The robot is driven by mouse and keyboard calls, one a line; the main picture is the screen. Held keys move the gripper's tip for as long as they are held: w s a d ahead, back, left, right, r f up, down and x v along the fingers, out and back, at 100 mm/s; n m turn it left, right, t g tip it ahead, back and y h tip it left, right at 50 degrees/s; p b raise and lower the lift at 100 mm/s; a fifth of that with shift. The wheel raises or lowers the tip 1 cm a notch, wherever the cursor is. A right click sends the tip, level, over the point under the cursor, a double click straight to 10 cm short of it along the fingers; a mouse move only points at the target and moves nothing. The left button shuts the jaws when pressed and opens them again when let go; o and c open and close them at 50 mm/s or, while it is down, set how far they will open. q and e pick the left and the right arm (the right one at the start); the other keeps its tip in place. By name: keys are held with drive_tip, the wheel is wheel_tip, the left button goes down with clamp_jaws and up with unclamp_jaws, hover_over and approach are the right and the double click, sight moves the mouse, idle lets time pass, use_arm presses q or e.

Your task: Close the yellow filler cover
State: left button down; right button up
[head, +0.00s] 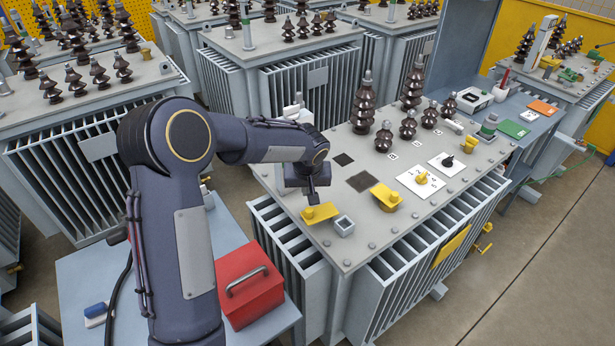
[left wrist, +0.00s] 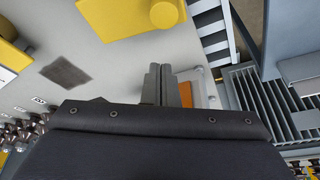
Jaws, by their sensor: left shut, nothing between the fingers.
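The yellow filler cover (head: 318,213) is a flat plate with a round knob on the transformer's grey top, near its front left corner. It lies beside the square filler neck (head: 345,226), not over it. The left wrist view shows the cover (left wrist: 120,18) at the top, with its knob at the cover's right end. The neck, with an orange inside, (left wrist: 188,93) shows partly behind the fingertips. My left gripper (head: 312,198) points down just behind the cover in the head view. Its fingers (left wrist: 163,85) are shut and empty. Contact with the neck or cover cannot be told. My right gripper is not in view.
Another yellow fitting (head: 386,196) and a white numbered dial plate (head: 420,181) sit to the right on the same top. Tall brown bushings (head: 364,108) stand behind. A red toolbox (head: 249,286) is on the left bench. Cooling fins run below the top's edge.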

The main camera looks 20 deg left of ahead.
use_arm(q)
drive_tip(key=s, duration=0.1)
drive_tip(key=s+d, duration=0.1)
drive_tip(key=s, duration=0.1)
drive_tip(key=shift+d+f+p, duration=0.1)
drive_tip(key=shift+d+p, duration=0.15)
drive_tip(key=shift+p, duration=0.15)
drive_tip(key=shift+s+d+f, duration=0.1)
drive_tip(key=shift+s+d, duration=0.05)
drive_tip(key=shift+s, duration=0.1)
